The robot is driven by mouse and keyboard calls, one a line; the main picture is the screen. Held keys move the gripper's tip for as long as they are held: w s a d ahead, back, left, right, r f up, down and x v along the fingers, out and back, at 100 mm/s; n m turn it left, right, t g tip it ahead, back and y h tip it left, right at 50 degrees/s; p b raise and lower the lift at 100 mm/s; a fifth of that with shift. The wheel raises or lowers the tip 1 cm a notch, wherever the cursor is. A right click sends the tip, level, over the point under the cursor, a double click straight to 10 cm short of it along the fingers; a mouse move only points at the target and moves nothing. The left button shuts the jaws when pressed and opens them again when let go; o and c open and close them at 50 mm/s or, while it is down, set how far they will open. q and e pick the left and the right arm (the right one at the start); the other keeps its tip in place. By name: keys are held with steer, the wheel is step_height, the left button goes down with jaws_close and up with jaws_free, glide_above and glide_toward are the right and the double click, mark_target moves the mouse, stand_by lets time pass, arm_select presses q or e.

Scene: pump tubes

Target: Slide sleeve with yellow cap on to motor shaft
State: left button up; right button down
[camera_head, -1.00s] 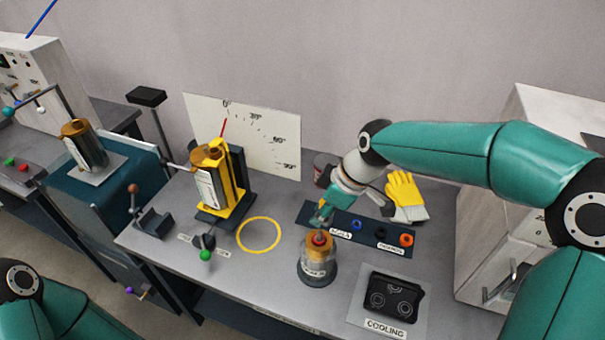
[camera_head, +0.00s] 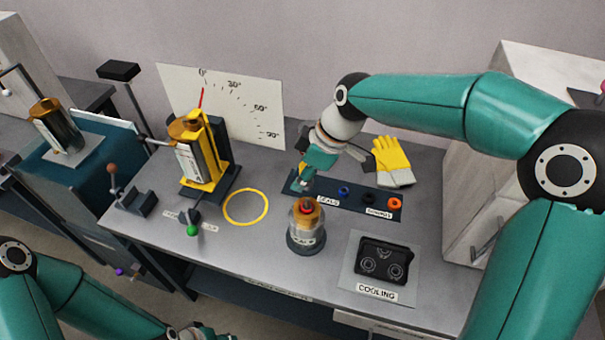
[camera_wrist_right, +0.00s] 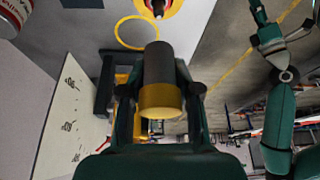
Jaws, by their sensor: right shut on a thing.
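My right gripper (camera_head: 301,184) is shut on the sleeve with the yellow cap. In the right wrist view, the sleeve (camera_wrist_right: 159,64) is a dark cylinder between the fingers, with its yellow cap (camera_wrist_right: 161,101) at the end toward the camera. In the head view the gripper mostly hides it. The motor (camera_head: 306,232) stands upright on the bench, just in front of the gripper, with a red-topped shaft (camera_head: 307,207). The shaft also shows at the top of the right wrist view (camera_wrist_right: 158,8), apart from the sleeve. My left gripper (camera_head: 197,332) is at the bottom edge, partly cut off.
A dark seals tray (camera_head: 367,203) with colored rings lies behind the motor. Yellow gloves (camera_head: 392,160) lie behind it. A cooling unit (camera_head: 383,262) is at right. A yellow pump stand (camera_head: 206,155) and a yellow ring marking (camera_head: 246,208) are at left.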

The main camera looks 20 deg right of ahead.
steer(key=shift+f+b, duration=1.3)
steer(key=shift+f, duration=0.55)
stand_by(0.8)
steer(key=shift+f+b, duration=0.15)
steer(key=shift+b, duration=0.3)
steer(key=shift+f, duration=0.3)
steer(key=shift+f+b, duration=0.85)
steer(key=shift+b, duration=0.15)
